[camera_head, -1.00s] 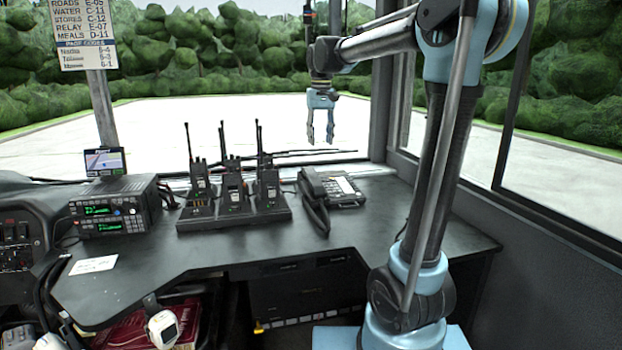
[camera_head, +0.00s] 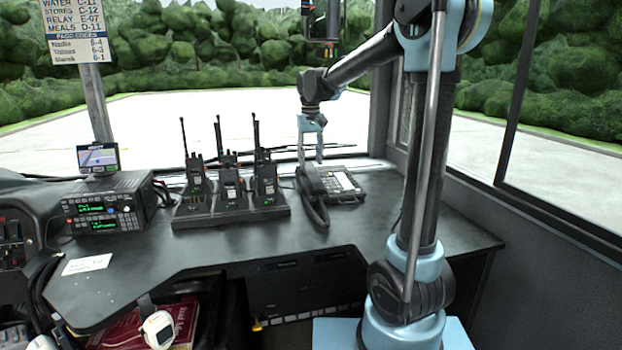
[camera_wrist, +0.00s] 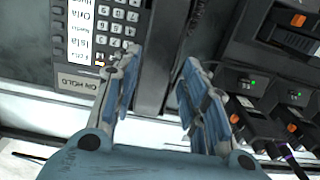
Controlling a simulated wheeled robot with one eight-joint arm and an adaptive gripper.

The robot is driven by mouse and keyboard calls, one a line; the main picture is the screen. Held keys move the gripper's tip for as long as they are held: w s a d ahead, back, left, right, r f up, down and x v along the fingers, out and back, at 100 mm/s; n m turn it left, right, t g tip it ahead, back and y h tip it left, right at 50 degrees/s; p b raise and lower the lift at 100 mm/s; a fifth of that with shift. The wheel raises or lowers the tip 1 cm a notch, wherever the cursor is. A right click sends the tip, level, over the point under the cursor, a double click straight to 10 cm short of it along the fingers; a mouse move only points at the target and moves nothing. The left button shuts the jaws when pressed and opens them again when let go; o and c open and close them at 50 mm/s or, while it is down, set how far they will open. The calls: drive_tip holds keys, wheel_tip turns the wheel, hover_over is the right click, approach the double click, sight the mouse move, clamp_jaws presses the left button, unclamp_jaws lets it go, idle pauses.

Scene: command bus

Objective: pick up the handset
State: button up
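The black handset (camera_head: 312,197) lies on the left side of the desk phone (camera_head: 341,184), on the dark counter. In the wrist view the handset (camera_wrist: 168,45) runs between and beyond my fingers, and the phone's keypad (camera_wrist: 118,25) is at the upper left. My gripper (camera_head: 310,160) is open, fingers pointing down, above the far end of the handset. In the wrist view my gripper (camera_wrist: 155,80) shows its two blue-grey fingers apart with nothing gripped. I cannot tell the exact height of the fingertips over the handset.
A charger rack (camera_head: 225,216) with several handheld radios stands just left of the handset, antennas upright. A radio unit (camera_head: 105,208) with a small screen is farther left. The window is behind the phone. The counter in front of the phone is clear.

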sight(311, 170)
drive_tip(key=shift+s+d+f, duration=0.1)
drive_tip(key=shift+d+f, duration=0.05)
drive_tip(key=shift+f, duration=2.95)
